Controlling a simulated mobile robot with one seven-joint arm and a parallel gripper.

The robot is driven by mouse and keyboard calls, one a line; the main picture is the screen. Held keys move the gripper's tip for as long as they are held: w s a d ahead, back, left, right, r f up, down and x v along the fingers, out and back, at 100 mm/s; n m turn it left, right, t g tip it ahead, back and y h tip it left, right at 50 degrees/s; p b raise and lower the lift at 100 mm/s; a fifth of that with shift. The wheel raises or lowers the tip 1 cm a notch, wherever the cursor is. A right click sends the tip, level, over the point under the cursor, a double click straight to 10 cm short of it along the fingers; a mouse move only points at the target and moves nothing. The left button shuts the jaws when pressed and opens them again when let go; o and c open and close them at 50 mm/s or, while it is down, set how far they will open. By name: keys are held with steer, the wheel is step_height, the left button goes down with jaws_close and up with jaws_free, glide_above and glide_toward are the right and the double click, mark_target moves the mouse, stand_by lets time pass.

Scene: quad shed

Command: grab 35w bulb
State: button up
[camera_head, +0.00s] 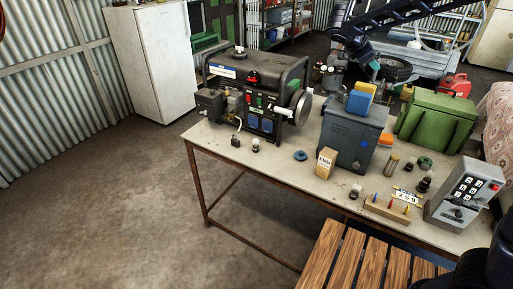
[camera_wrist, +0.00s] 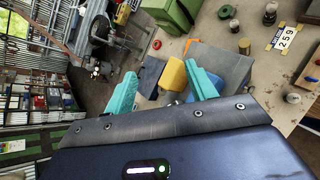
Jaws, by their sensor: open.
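Several small bulb-like items stand on the table, and no wattage marking is readable on any. One with a pale top (camera_head: 355,190) stands in front of the grey-blue box; another (camera_head: 255,145) stands near the generator. A dark-based one (camera_head: 424,184) is by the number plate; in the wrist view a dark-based item (camera_wrist: 270,14) stands near the plate and a pale-topped one (camera_wrist: 293,97) is at right. My gripper (camera_head: 375,68) is open and empty, high above the table's back edge. Its teal fingers (camera_wrist: 160,85) are apart in the wrist view, with the yellow block beyond.
The grey-blue box (camera_head: 347,142) carries a yellow block (camera_head: 366,88) and a blue block (camera_head: 358,103) near my gripper. The table's front left is clearer.

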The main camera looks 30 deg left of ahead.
steer(key=s+a+n+t+y, duration=0.2)
steer(key=s+a+n+t, duration=0.15)
steer(key=s+a, duration=0.6)
steer(key=s+a+f+n+t+y, duration=0.15)
steer(key=s+a+n, duration=0.35)
steer(key=a, duration=0.9)
steer(key=s+a+n+t+y, duration=0.3)
steer(key=s+a+n, duration=0.2)
steer(key=s+a, duration=0.5)
glide_toward(256, 144)
steer(key=shift+w+a+r, duration=0.3)
steer(key=shift+w, duration=0.3)
steer(key=shift+w+a+r, duration=0.3)
steer(key=shift+w+r, duration=0.05)
steer(key=shift+w, duration=0.3)
steer(key=shift+f, duration=0.2)
steer(key=shift+w, duration=0.3)
steer(key=shift+w+a+f, duration=0.1)
steer(key=shift+w+a, duration=0.1)
steer(key=shift+w, duration=2.35)
steer(key=shift+w+a, duration=0.2)
steer(key=shift+w, duration=2.35)
steer(key=c, duration=1.1)
